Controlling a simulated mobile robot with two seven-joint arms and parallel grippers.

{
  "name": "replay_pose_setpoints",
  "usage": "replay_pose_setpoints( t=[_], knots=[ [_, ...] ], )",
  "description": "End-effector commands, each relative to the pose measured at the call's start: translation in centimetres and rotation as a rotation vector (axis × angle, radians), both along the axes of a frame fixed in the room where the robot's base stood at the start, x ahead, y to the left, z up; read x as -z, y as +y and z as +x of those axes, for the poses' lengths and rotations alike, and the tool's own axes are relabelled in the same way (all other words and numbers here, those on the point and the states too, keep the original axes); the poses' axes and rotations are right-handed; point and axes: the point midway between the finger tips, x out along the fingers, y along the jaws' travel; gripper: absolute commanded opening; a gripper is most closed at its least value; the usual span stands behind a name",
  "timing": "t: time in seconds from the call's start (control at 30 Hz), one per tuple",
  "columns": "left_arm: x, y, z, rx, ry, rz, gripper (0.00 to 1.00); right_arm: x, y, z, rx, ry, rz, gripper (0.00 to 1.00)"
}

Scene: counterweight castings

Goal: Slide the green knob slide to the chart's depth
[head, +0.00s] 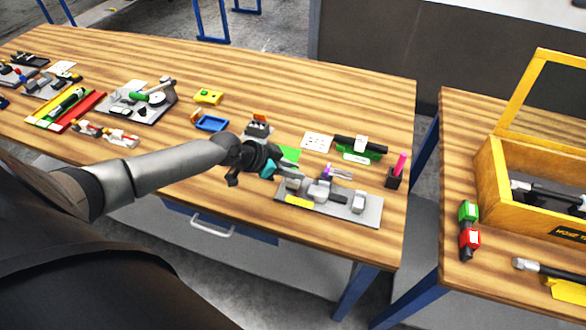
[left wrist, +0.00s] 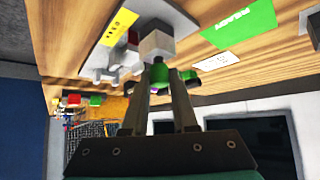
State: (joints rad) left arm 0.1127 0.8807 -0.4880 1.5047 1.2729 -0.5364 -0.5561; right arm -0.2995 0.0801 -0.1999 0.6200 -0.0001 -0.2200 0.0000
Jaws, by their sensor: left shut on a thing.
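My left gripper (head: 268,168) reaches in from the left to the left end of a grey fixture plate (head: 365,214) with a yellow label (head: 297,202). In the left wrist view the fingers (left wrist: 166,68) are shut at a pale grey block (left wrist: 155,45) on the fixture. My right gripper is not in view.
A green card (head: 290,154) lies just behind the gripper. A green stand with a black bar (head: 360,153) and a pen holder (head: 394,178) stand to the right. A blue tray (head: 211,123) is behind my arm. A wooden box (head: 490,170) is on the second table.

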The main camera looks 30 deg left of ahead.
Motion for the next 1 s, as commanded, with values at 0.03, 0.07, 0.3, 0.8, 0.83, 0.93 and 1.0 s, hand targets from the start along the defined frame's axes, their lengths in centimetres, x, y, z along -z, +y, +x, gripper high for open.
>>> replay_pose_setpoints(
  t=[0.03, 0.07, 0.3, 0.8, 0.83, 0.93, 1.0],
  knots=[
    [0.0, -0.4, 0.0, 0.001, 0.001, -0.001, 0.00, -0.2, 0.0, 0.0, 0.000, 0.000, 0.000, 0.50],
    [-0.1, -0.6, 0.1, 0.003, 0.001, -0.001, 0.00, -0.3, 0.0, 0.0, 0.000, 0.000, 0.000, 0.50],
    [0.0, -2.0, 0.5, 0.001, 0.000, -0.002, 0.00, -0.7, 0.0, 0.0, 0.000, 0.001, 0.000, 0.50],
    [0.0, -1.9, 0.4, 0.001, 0.000, -0.001, 0.57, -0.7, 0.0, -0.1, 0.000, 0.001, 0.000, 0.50],
    [0.0, -1.9, 0.4, 0.001, 0.000, -0.001, 0.57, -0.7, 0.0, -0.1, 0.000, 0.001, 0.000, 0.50],
    [0.0, -1.9, 0.4, 0.001, 0.000, -0.001, 0.57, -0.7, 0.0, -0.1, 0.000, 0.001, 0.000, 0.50],
    [0.0, -1.9, 0.4, 0.001, 0.000, -0.001, 0.57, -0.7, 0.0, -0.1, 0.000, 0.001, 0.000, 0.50]
  ],
)
